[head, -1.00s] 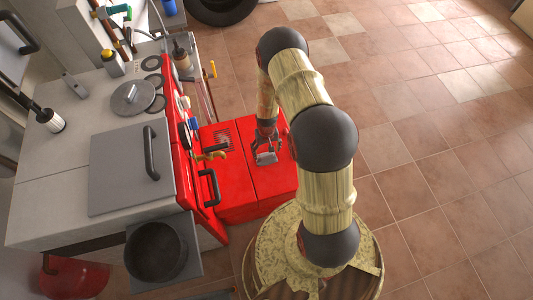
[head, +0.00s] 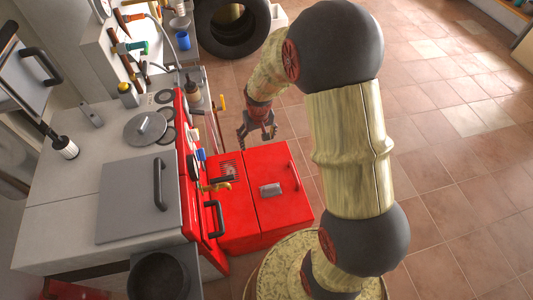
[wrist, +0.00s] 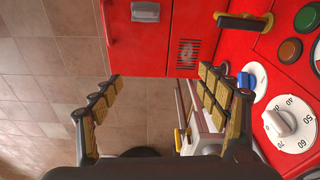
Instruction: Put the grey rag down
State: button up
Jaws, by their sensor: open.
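My gripper (head: 257,140) is open, with nothing between its fingers. It hangs beyond the far edge of the red burner box (head: 250,228), and its spread fingers also show in the wrist view (wrist: 155,88). A small grey rectangular patch (head: 270,189) lies flat on top of the red box; it also shows at the top of the wrist view (wrist: 145,12). I cannot tell whether it is a cloth or a metal plate. I cannot make out a grey rag for certain in either view.
The grey boiler top (head: 60,200) with a square hatch (head: 137,199) and round lid (head: 145,128) stands at left. A red control panel with dials (wrist: 278,120) is at right in the wrist view. A tyre (head: 234,25) stands behind. Tiled floor at right is clear.

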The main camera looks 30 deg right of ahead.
jog(key=s+a+r+n+t, duration=0.1)
jog(key=s+a+r, duration=0.2)
jog(key=s+r, duration=0.35)
jog(key=s+a+r+t, duration=0.1)
jog(key=s+a+r, duration=0.15)
jog(key=r, duration=0.65)
jog(key=s+a+r+n+t, duration=0.1)
jog(key=s+a+r, duration=0.1)
jog(key=s+r, duration=0.45)
jog(key=s+a+r, duration=0.2)
jog(key=s+r, duration=0.3)
jog(key=s, duration=0.3)
jog(key=shift+a+t, duration=0.15)
jog(key=shift+t, duration=0.15)
jog(key=shift+o, duration=1.1)
jog(key=shift+w+r, duration=0.1)
jog(key=shift+r, duration=0.05)
